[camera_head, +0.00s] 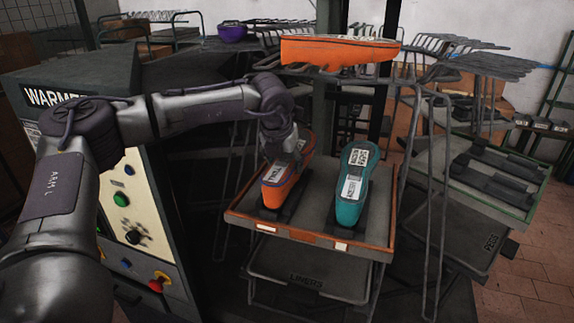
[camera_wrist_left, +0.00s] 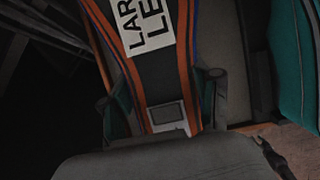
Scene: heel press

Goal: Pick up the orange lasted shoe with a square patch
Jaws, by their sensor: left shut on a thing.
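An orange lasted shoe (camera_head: 285,180) with a blue rim and a white label stands on the left side of a tray (camera_head: 300,233). My left gripper (camera_head: 287,158) comes down on its far part and is shut on it. In the left wrist view the fingers (camera_wrist_left: 168,103) lie on either side of the shoe (camera_wrist_left: 150,75), and a grey square patch (camera_wrist_left: 167,113) shows between them. Whether the shoe is clear of the tray is hard to tell. My right gripper is not in view.
A teal shoe (camera_head: 353,190) stands close on the right of the tray. Another orange shoe (camera_head: 340,51) lies on a rack above, and a purple one (camera_head: 231,32) is behind. A warmer cabinet (camera_head: 75,75) is at left; metal racks crowd the right.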

